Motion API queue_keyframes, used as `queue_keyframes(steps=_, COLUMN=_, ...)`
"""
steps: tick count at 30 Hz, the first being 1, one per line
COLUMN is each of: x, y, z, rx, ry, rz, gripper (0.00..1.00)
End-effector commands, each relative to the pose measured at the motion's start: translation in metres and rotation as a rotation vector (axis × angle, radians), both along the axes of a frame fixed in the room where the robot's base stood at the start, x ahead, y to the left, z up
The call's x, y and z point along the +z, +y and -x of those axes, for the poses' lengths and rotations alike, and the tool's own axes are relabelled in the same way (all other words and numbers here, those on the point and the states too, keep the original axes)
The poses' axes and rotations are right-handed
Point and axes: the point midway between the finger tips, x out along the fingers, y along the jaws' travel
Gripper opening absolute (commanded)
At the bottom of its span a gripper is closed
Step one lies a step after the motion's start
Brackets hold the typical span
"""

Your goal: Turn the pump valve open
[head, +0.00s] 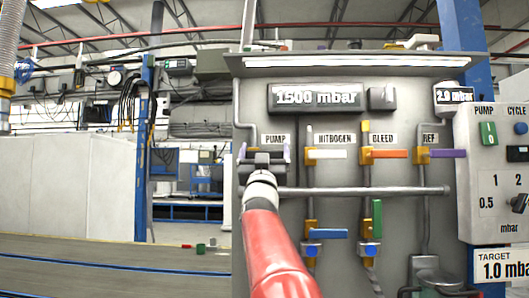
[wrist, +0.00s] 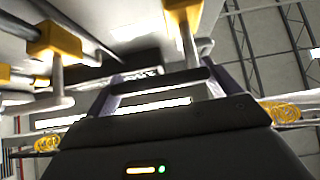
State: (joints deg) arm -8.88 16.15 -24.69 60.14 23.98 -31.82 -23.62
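The PUMP column is at the left of the grey panel (head: 345,240) in the head view. My gripper (head: 265,153) is in front of it, just below the PUMP label, and covers most of that valve. In the wrist view my gripper (wrist: 158,88) has its two lavender fingers wide apart. A dark bar, seemingly the pump valve handle (wrist: 165,79), spans the space between them, below a yellow valve body (wrist: 184,12). I cannot tell whether the fingers touch it. The handle appears crosswise in the head view, but is mostly hidden there.
To the right are the white nitrogen handle (head: 328,154), orange bleed handle (head: 390,154) and purple REF handle (head: 447,153). Below are a blue handle (head: 328,234) and a green handle (head: 377,218). A grey horizontal pipe (head: 370,191) crosses the panel. A control box (head: 490,190) stands at right.

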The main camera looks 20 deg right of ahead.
Motion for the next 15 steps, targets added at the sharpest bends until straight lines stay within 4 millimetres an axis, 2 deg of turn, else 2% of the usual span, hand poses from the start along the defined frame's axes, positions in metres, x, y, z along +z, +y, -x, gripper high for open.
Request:
queue_keyframes(steps=1, x=0.0, y=0.0001, z=0.0001, rx=0.0, ry=0.0, rz=0.0, gripper=0.71)
queue_keyframes(steps=6, x=0.0001, y=0.0002, z=0.0001, rx=0.0, ry=0.0, rz=0.0, gripper=0.49)
queue_keyframes(steps=15, x=0.0013, y=0.0003, z=0.0006, rx=-0.001, ry=0.014, rz=0.033, gripper=0.48)
